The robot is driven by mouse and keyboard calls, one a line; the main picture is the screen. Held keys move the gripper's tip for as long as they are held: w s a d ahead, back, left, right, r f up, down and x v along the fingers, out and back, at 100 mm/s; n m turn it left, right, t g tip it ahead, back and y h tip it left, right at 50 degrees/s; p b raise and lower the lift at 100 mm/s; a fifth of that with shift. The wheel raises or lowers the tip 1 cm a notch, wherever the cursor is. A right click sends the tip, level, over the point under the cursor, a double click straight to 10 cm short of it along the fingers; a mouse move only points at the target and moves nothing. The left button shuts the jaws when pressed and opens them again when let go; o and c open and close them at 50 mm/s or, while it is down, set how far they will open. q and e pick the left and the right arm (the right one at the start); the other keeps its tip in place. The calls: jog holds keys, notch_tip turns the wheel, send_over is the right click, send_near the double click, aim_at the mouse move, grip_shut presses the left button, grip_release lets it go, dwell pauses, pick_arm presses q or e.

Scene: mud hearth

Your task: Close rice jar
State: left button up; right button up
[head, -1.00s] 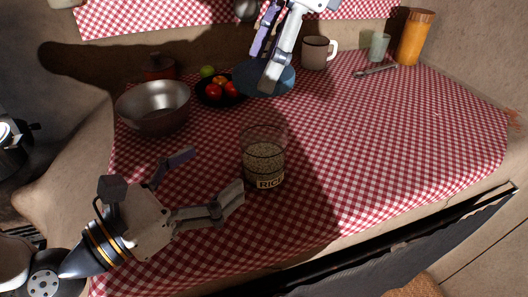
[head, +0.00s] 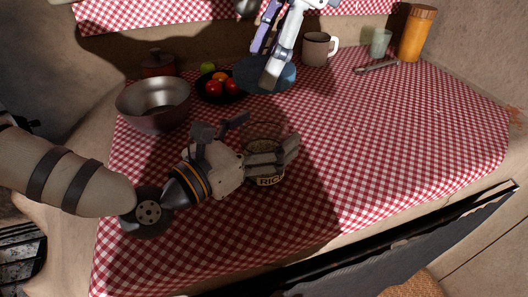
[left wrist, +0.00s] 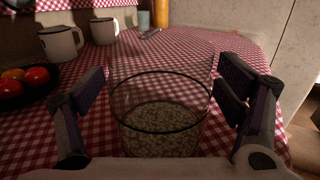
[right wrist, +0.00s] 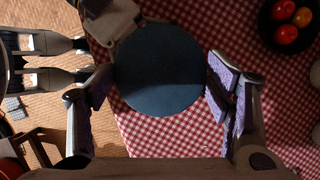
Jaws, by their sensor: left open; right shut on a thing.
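The rice jar (head: 268,181) is clear glass with a RICE label. It stands upright and open on the checkered cloth, part full of grain. My left gripper (head: 268,139) is open at the jar, with its fingers on either side of the glass. The left wrist view shows the open jar (left wrist: 160,128) between the spread fingers, with gaps on both sides. My right gripper (head: 265,62) is shut on a round dark blue lid (head: 249,80), holding it above the cloth, beyond the jar. The lid (right wrist: 158,68) also shows between the right fingers in the right wrist view.
A metal bowl (head: 153,122) stands left of the jar. Behind it are a dark red pot (head: 158,65) and a dark fruit bowl (head: 211,97). The right of the cloth is clear.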

aim_at(268, 106)
pick_arm(q)
jog(key=shift+c, duration=0.2)
jog(key=c, duration=1.7)
jog(key=shift+c, duration=0.2)
pick_arm(e)
jog(key=shift+f, duration=2.5)
jog(key=shift+f, duration=0.9)
jog(key=shift+f, duration=0.55)
pick_arm(q)
grip_shut()
pick_arm(e)
jog(key=m+t, duration=0.1)
jog(key=m, duration=0.1)
jog(key=shift+s+m, duration=0.15)
jog(key=shift+m, duration=0.15)
jog(key=m, duration=0.2)
jog(key=m+t, duration=0.1)
jog(key=shift+m+t+h, duration=0.3)
jog(key=shift+m, duration=0.1)
